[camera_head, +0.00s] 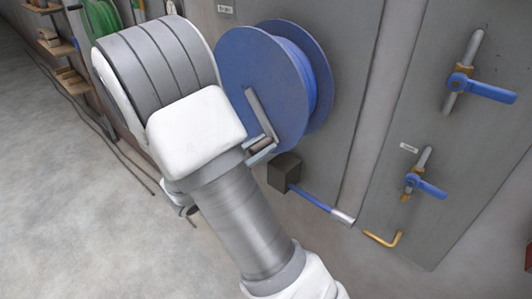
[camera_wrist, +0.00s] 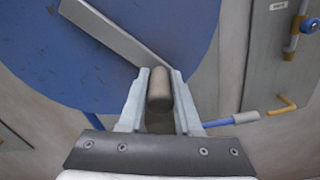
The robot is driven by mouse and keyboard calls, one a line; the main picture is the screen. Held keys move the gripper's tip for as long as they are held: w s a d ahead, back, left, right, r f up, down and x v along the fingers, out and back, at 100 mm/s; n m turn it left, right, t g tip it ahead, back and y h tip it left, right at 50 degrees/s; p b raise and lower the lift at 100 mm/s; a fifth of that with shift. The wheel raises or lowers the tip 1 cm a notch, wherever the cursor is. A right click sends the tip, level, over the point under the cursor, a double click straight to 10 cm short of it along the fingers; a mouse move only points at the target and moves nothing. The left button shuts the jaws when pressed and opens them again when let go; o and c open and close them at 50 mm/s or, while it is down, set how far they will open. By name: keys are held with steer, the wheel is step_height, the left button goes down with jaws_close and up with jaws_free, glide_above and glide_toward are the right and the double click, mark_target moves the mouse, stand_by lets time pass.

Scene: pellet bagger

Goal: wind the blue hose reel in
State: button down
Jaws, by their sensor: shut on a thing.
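The blue hose reel (camera_head: 245,75) is mounted on a grey wall panel in the head view, and its disc fills the upper left of the wrist view (camera_wrist: 60,60). A flat grey crank arm (camera_head: 257,112) runs from the reel's face down to the right. My gripper (camera_head: 262,150) is shut on the crank's handle knob (camera_wrist: 159,88), which sits between the two fingers near the disc's lower edge. A short length of blue hose (camera_head: 312,201) comes out of a dark box (camera_head: 284,172) below the reel and ends in a silver nozzle (camera_head: 343,217).
Two blue-handled valves (camera_head: 483,88) (camera_head: 428,186) stick out of the right panel. A bent brass pipe (camera_head: 384,239) is low on the wall. A green reel (camera_head: 102,17) and wooden shelves (camera_head: 60,47) stand at the upper left. The floor at left (camera_head: 60,200) is mostly clear.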

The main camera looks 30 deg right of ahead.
steer(key=w+a+f+m+b, duration=0.1)
steer(key=w+a+m+b, duration=0.1)
steer(key=w+m+b, duration=0.5)
steer(key=w+a+f+m+b, duration=0.2)
steer(key=w+m+b, duration=0.15)
steer(key=b, duration=0.55)
steer(key=w+a+r+m+b, duration=0.2)
steer(key=w+r+m+b, duration=0.5)
steer(key=r+m+b, duration=0.3)
steer(key=shift+w+a+r+m, duration=0.35)
steer(key=shift+r+m, duration=0.65)
steer(key=shift+m, duration=1.35)
steer(key=c, duration=0.6)
jaws_free()
